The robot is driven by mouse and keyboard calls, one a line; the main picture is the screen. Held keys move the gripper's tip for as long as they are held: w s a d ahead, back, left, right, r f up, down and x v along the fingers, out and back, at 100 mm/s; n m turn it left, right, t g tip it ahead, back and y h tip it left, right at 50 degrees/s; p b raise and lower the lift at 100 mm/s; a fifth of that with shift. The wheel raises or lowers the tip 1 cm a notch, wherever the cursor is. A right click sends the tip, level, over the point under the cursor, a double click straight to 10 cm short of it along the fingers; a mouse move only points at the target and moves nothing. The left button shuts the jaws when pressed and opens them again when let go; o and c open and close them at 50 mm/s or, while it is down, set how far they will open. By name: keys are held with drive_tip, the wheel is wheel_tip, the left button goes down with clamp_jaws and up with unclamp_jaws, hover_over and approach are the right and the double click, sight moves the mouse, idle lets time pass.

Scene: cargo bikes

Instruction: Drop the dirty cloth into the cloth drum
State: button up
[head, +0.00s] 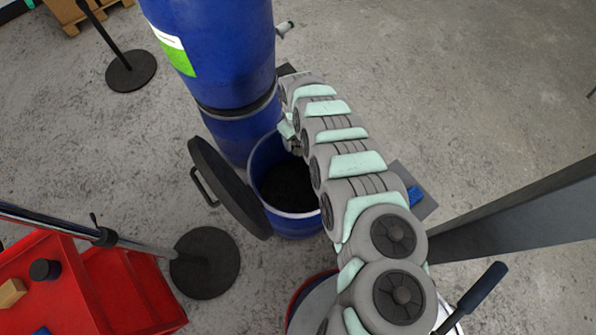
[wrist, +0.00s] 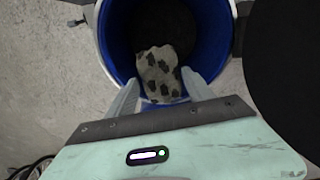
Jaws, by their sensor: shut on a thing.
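The dirty cloth (wrist: 158,66) is beige-grey with dark stains. In the wrist view it hangs between the fingertips of my gripper (wrist: 160,80), which is shut on it. The cloth drum is blue and open, with a dark inside; its rim shows in the head view (head: 292,213) and in the wrist view (wrist: 111,40). The cloth shows against the drum's opening, over its near part; its height above the rim is hard to tell. In the head view my arm reaches over the drum's right side and hides the cloth and most of the gripper.
The drum's black lid (head: 228,188) stands tilted open on the left, and shows at the right of the wrist view (wrist: 290,80). A blue barrel (head: 215,45) with a green label stands on another behind. A red cart (head: 125,290) and a round post base (head: 205,262) are at lower left.

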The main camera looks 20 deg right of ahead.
sight(301, 146)
drive_tip(key=shift+n, duration=0.3)
drive_tip(key=f, duration=0.1)
drive_tip(key=s+f, duration=0.1)
drive_tip(key=f, duration=0.1)
drive_tip(key=s+f, duration=0.1)
drive_tip(key=shift+s+d+f, duration=0.15)
drive_tip(key=shift+s+d, duration=0.05)
drive_tip(key=shift+d, duration=0.15)
wheel_tip(301, 146, down, 6)
drive_tip(key=b, duration=0.5)
drive_tip(key=shift+b, duration=0.4)
drive_tip(key=o, duration=1.5)
drive_tip(key=shift+c, duration=0.2)
wheel_tip(301, 146, up, 9)
drive_tip(key=shift+w+d+r, duration=0.1)
drive_tip(key=shift+d+r, duration=0.05)
drive_tip(key=shift+r+p, duration=0.3)
drive_tip(key=shift+r, duration=0.5)
drive_tip(key=shift+r, duration=0.1)
